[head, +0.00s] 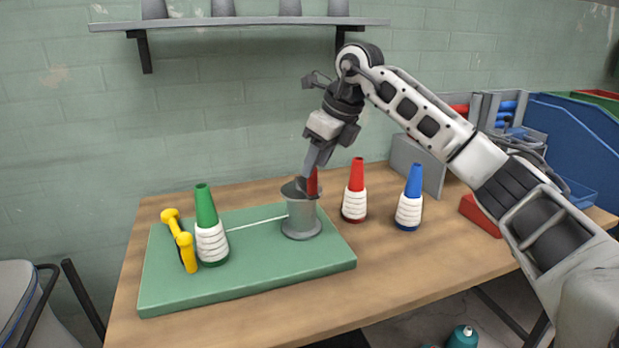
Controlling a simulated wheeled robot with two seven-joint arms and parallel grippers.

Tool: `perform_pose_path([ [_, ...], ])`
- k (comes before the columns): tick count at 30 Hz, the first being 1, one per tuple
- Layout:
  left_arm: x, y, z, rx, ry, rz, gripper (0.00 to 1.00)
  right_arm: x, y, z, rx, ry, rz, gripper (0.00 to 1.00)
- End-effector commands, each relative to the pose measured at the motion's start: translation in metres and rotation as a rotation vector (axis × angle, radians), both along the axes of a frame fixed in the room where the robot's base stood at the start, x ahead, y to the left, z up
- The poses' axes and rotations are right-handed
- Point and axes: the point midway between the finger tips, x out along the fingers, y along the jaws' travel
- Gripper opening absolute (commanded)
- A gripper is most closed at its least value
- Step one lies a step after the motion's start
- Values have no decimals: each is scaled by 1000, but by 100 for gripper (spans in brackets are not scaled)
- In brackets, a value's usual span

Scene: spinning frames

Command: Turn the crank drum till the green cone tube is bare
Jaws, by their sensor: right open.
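The green cone tube (205,206) stands upright at the left of the green board, with white yarn (211,242) wound around its lower part. A white strand runs from it to the grey crank drum (301,220). A red upright handle (312,182) shows at the drum's top. My right gripper (304,183) points down over the drum, open, with its fingertips at the red handle. Whether they touch the handle I cannot tell. The gripper hides part of the handle and the drum's top. My left gripper is not in view.
The green board (180,290) lies on a wooden table (260,328). A red cone (356,178) and a blue cone (413,184), both with white yarn, stand right of the drum. Blue bins (570,130) are at the far right.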

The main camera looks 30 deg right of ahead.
Motion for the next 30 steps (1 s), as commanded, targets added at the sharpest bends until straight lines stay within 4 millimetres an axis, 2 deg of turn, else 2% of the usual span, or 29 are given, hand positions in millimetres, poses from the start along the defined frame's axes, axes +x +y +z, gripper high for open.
perform_pose_path([
  [3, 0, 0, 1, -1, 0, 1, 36, 7, 4, -21, 1, 2, 1, 41],
  [9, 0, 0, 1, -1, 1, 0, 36, 15, 7, -39, 0, 0, 1, 41],
  [20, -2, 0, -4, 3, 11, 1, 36, 17, 8, -44, 0, -1, 1, 41],
  [23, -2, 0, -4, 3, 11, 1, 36, 17, 8, -44, 0, -1, 1, 16],
  [24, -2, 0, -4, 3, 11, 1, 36, 17, 8, -44, 0, -1, 1, 5],
  [25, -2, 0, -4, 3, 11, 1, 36, 17, 8, -44, 1, -1, 1, 0],
  [30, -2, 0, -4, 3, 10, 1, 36, 17, 9, -43, 0, -1, 0, 0],
])
